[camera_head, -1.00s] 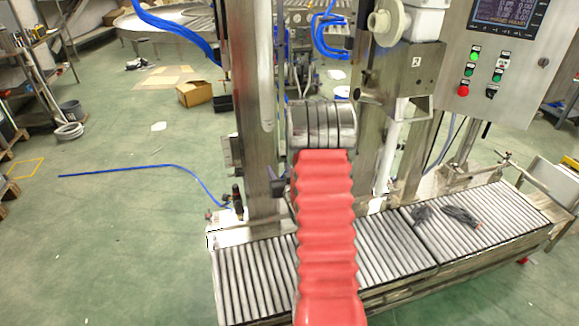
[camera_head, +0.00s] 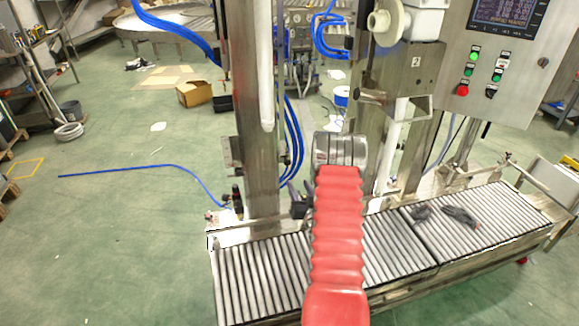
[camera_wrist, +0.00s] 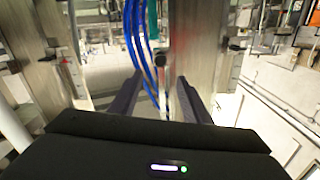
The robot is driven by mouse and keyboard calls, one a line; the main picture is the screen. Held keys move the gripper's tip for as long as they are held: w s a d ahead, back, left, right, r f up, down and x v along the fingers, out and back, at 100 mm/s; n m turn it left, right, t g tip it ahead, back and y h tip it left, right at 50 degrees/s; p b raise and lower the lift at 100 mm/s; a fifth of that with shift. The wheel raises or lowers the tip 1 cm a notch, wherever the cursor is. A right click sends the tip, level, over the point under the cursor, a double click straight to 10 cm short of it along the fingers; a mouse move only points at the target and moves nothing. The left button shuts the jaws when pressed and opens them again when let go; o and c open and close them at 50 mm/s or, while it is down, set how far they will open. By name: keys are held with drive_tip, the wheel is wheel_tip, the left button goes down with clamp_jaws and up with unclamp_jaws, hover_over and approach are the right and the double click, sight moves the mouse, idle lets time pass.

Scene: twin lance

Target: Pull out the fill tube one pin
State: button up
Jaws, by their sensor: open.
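My gripper (camera_wrist: 164,88) is open in the wrist view, its two dark fingers apart with nothing clearly held between them. A small dark knob-like part (camera_wrist: 158,60) shows beyond the fingertips, beside a steel column; I cannot tell whether it is the pin. In the head view, fill tube one (camera_head: 265,70) appears to be the white vertical tube at the left steel column. My gripper (camera_head: 297,196) is partly hidden there by my red-sleeved arm, low beside that column. No pin can be made out clearly in the head view.
A roller conveyor (camera_head: 260,275) runs under the columns, with dark items (camera_head: 460,215) on its right part. Blue hoses (camera_head: 293,145) hang behind the left column. A second white tube (camera_head: 393,150) and a control panel (camera_head: 495,60) stand right. Green floor is open at left.

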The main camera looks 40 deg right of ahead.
sight(289, 163)
drive_tip(key=x, duration=1.3)
drive_tip(key=shift+w+d, duration=0.1)
drive_tip(key=shift+w, duration=0.15)
drive_tip(key=shift+c, duration=0.6)
clamp_jaws()
